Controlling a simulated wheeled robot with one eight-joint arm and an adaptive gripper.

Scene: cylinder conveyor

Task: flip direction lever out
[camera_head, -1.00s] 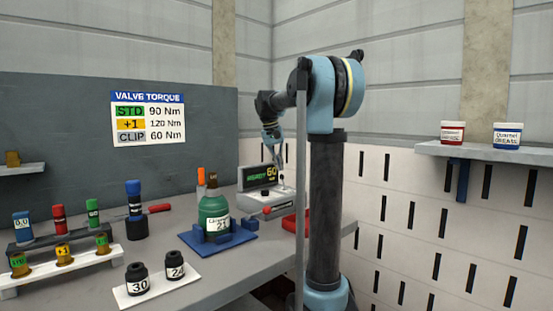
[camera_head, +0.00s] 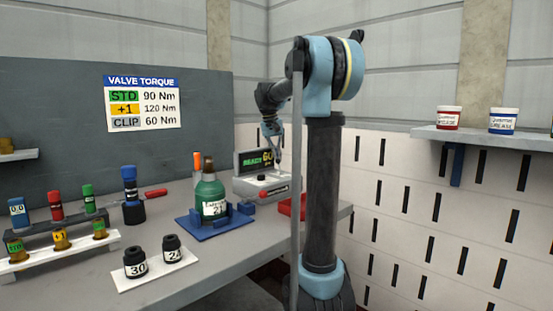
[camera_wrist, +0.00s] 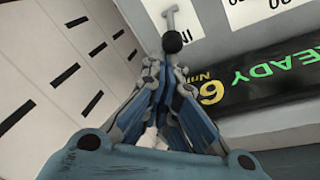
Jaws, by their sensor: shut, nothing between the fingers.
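The tester (camera_head: 250,189) stands at the back of the bench, a light grey box with a red-marked front and a lit display (camera_head: 257,159) reading READY 60. The display also shows in the wrist view (camera_wrist: 265,82). In the head view my gripper (camera_head: 276,155) hangs over the tester's right part.
A green bottle (camera_head: 208,192) stands in a blue fixture (camera_head: 205,225) left of the tester. A red tray (camera_head: 290,207) lies right of it, partly behind my arm. Sockets (camera_head: 135,264) and racks (camera_head: 70,255) fill the bench's left. Open bench lies in front of the fixture.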

